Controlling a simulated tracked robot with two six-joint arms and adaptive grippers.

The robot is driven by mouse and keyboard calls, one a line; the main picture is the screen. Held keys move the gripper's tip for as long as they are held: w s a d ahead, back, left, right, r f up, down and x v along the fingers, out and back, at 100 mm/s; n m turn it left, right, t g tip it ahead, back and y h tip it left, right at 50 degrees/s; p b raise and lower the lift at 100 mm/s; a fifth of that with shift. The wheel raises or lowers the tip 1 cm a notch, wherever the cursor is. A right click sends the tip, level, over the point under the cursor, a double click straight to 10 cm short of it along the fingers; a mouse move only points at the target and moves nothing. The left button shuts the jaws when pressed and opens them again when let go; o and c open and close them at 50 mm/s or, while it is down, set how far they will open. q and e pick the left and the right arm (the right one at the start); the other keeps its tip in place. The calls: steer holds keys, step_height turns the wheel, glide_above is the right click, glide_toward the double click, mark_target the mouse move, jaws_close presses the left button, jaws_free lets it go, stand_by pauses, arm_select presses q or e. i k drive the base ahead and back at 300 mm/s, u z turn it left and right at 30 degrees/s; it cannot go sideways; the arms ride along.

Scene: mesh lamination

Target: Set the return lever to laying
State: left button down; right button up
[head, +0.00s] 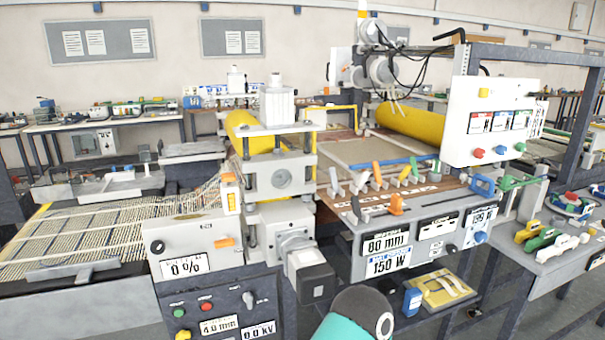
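No label naming a return lever or a laying position can be read, so I cannot tell which lever it is. A row of small levers stands along the middle machine, among them an orange lever (377,173) and a white lever (333,181). In front of them an orange handle (396,204) sits on the front panel's top edge. The left control box has another orange lever (224,242), and a grey lever (248,299) is on the dark panel below. Neither of my grippers is in view; only a teal and black part of mine shows at the bottom edge.
A woven mesh (110,232) lies on the left bed, leading to a yellow roller (249,130). Displays read 80 mm and 150 W on the front panel (428,252). A side table (560,262) with coloured tools stands at right. A white control box (492,100) overhangs the machine.

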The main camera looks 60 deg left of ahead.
mark_target(331, 170)
steer(key=u, duration=0.4)
steer(key=k, duration=0.15)
steer(key=u, duration=1.15)
steer(key=i, duration=1)
steer(key=u, duration=0.15)
